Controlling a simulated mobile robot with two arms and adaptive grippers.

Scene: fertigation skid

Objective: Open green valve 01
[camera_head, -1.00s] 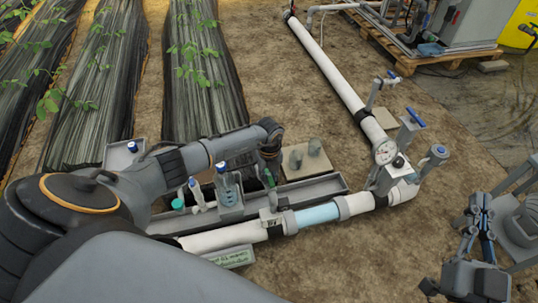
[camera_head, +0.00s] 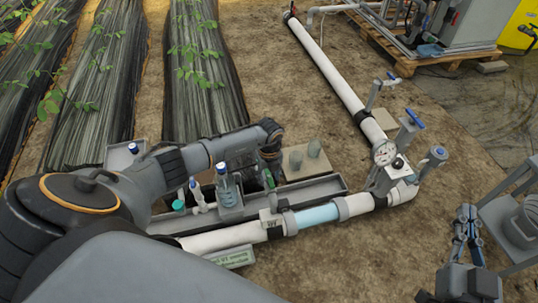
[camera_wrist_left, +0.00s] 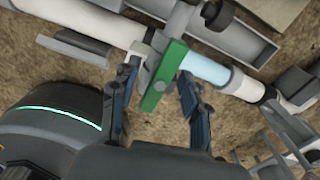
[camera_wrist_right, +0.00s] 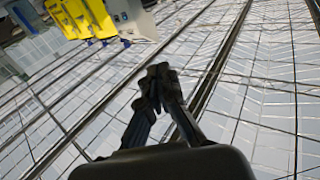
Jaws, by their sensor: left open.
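The green valve handle (camera_head: 268,180) sits on the white pipe (camera_head: 225,238), beside a clear blue section. In the left wrist view the handle (camera_wrist_left: 164,75) is a flat green bar lying between the two fingers of my left gripper (camera_wrist_left: 158,78). These fingers are open, with gaps visible on both sides. In the head view my left gripper (camera_head: 270,163) points down over the handle, partly hidden by my arm. My right gripper (camera_head: 467,215) hangs at the lower right, far from the valve. In the right wrist view its fingertips (camera_wrist_right: 159,76) meet, with nothing visible between them.
A grey tray (camera_head: 318,187) with bottles lies behind the pipe. Blue-handled valves (camera_head: 414,118) and a gauge (camera_head: 384,152) stand on the pipe to the right. A label plate (camera_head: 233,257) lies in front. Bare soil (camera_head: 340,260) is free at lower middle.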

